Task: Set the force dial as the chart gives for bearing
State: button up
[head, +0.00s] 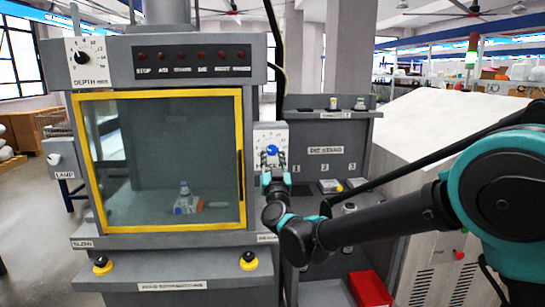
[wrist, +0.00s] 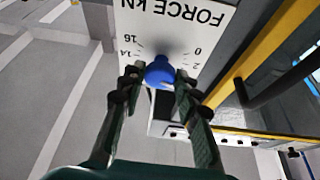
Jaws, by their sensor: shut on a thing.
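The force dial is a white plate (wrist: 205,30) lettered FORCE KN, upside down in the wrist view, with a blue knob (wrist: 159,71). The numbers 16, 14, 0 and 2 can be read around it. In the head view the blue knob (head: 272,149) sits on the machine's right side. My gripper (wrist: 160,77) has one finger on each side of the knob and is shut on it; it also shows in the head view (head: 272,160). The knob's pointer is hidden. I cannot make out a chart for bearing in either view.
The press has a yellow-framed glass door (head: 243,120) just left of the dial, with a black handle (head: 240,177). A depth dial (head: 82,57) is at upper left. Right of my gripper stand a grey die stand (head: 325,150) and a red bin (head: 370,289).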

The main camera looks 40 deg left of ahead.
jog(key=m+h, duration=0.1)
jog(key=m, duration=0.1)
jog(key=m+t+h, duration=0.1)
jog(key=m, duration=0.2)
jog(key=shift+s+a+t, duration=0.15)
jog(key=shift+t, duration=0.15)
jog(key=m+h, duration=0.1)
jog(key=m, duration=0.1)
jog(key=m+h, duration=0.1)
jog(key=m, duration=0.2)
jog(key=shift+s+a+r+t, duration=0.1)
jog(key=shift+t, duration=0.3)
jog(key=m+h, duration=0.1)
jog(key=m, duration=0.1)
jog(key=m+h, duration=0.1)
jog(key=m, duration=0.1)
jog(key=shift+s+r+m+h, duration=0.1)
jog(key=shift+r+m+h, duration=0.05)
jog(key=shift+m+h, duration=0.15)
jog(key=shift+a+r+m+g+h, duration=0.1)
jog(key=shift+m+g+h, duration=0.2)
jog(key=shift+m, duration=0.7)
jog(key=shift+m+g+h, duration=0.2)
jog(key=shift+m+h, duration=0.2)
jog(key=shift+m, duration=0.6)
jog(key=o, duration=1.2)
jog(key=shift+c, duration=0.2)
